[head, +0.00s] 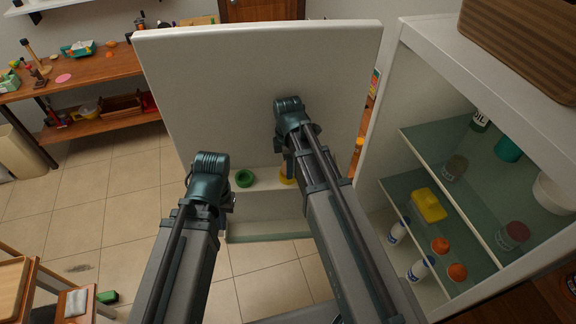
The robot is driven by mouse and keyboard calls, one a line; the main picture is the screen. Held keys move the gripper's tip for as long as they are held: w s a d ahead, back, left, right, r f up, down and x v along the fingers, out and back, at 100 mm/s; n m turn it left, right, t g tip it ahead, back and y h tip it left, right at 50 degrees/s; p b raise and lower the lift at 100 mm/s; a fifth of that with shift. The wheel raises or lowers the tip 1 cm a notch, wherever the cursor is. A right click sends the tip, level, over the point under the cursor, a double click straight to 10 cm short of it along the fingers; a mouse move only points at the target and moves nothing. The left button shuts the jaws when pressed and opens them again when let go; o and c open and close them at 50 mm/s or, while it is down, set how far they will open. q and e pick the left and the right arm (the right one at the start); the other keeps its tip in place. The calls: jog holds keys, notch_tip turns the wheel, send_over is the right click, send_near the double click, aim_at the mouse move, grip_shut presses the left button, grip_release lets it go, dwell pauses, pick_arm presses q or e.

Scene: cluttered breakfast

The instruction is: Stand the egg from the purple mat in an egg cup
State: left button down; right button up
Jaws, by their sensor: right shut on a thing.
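A green ring-shaped item (244,178), perhaps an egg cup, stands on the white shelf of the open door. A yellow item (287,179), perhaps another egg cup, stands to its right, partly hidden by my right gripper. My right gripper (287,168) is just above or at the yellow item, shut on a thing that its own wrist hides. My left gripper (229,202) is left of and nearer than the green item, apart from it. Its fingers are mostly hidden, so its opening cannot be told. I make out no egg and no purple mat.
The open white door (250,90) stands upright before my arms. The open fridge (395,130) at right holds a yellow box (428,205), bottles and jars on glass shelves. A wooden table (95,70) with clutter is at far left. The tiled floor (110,195) between is mostly clear.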

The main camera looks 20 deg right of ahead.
jog(key=shift+f+b, duration=0.4)
jog(key=o, duration=1.1)
jog(key=shift+o, duration=0.4)
jog(key=shift+o, duration=1)
